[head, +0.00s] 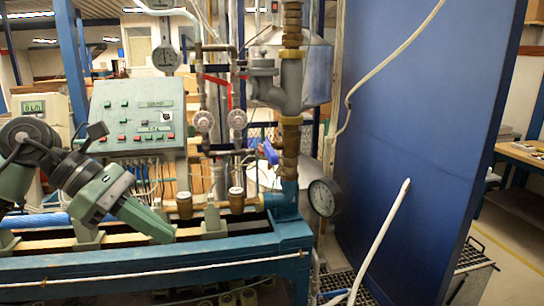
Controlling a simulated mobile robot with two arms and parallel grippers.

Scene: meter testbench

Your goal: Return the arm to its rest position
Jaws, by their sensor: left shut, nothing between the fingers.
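My left arm comes in from the left edge with a dark round joint and pale green links. It angles down to the right over the blue bench. My left gripper (158,230) is shut and empty, its tip just above the bench's pipe rail at the lower left. It stands in front of the lower part of the green control panel's wiring. I cannot tell whether the tip touches anything. My right gripper is not in view.
A green control panel (138,112) with buttons stands behind my arm. Vertical pipes with valves (290,75) and a round gauge (323,197) stand right of it. The blue bench beam (150,272) crosses the front. A large blue panel (425,130) with a white hose closes off the right.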

